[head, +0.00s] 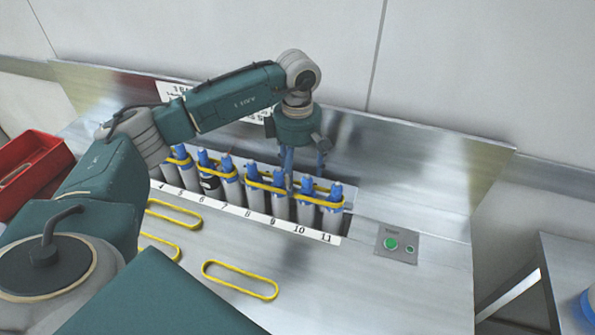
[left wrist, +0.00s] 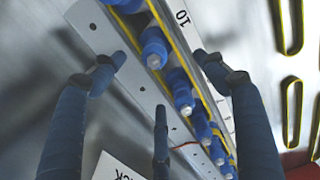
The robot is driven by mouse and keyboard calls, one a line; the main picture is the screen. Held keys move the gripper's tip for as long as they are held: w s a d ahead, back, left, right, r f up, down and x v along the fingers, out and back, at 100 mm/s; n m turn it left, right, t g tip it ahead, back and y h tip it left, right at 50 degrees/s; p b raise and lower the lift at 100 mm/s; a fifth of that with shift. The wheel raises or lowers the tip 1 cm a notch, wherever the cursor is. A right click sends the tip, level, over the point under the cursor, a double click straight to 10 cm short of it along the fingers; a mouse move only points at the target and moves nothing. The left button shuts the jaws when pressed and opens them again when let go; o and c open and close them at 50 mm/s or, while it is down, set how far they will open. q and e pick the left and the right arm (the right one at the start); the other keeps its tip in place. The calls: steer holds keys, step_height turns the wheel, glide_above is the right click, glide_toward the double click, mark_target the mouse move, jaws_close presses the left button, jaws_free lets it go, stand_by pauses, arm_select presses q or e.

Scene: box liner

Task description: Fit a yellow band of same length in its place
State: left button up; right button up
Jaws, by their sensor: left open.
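Blue-capped grey cylinders (head: 306,212) stand in a numbered row; their blue tops show in the left wrist view (left wrist: 183,98). Yellow bands (head: 320,203) loop around the tops of groups of them, and yellow edges run beside the caps in the wrist view (left wrist: 172,38). Three loose yellow bands lie flat on the table: one at the front (head: 240,280), one near label 5 (head: 173,213), one partly hidden by my arm (head: 160,246). My left gripper (head: 305,178) is open, pointing down over cylinders near labels 9 and 10; contact cannot be told. My right gripper is not in view.
A red bin (head: 30,172) stands at the left. A panel with green buttons (head: 397,244) lies right of the row. A sloped metal back panel (head: 425,180) rises behind. The table right of the front loose band is clear.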

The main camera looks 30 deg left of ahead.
arm_select(q)
step_height(320, 180, up, 12)
stand_by(0.6)
